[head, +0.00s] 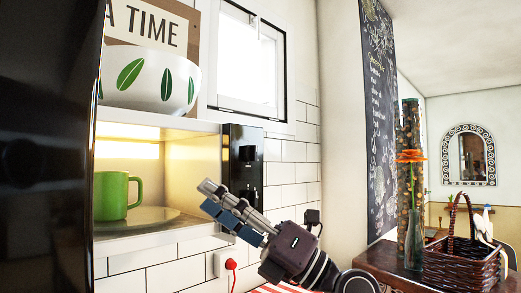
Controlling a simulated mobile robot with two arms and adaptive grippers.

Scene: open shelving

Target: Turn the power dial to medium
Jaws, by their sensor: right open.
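A microwave (172,130) stands open on the left, with a lit interior. Its narrow black control panel (230,137) is on its right side. A dark knob (248,153) sticks out from the panel's upper part; I cannot read its setting or any marks. The panel's lower part is partly hidden by my right gripper. My right gripper (209,197) is in front of the panel's lower end, pointing up and left. Its fingers are apart with nothing between them. It is below the upper knob and apart from it. My left gripper is not in view.
The black open door (48,150) fills the left edge. A green mug (117,195) stands inside the microwave; a leaf-patterned bowl (150,80) sits on top. A red plug (230,265) is in the wall below. A wicker basket (462,264) and glass vase (414,240) stand at right.

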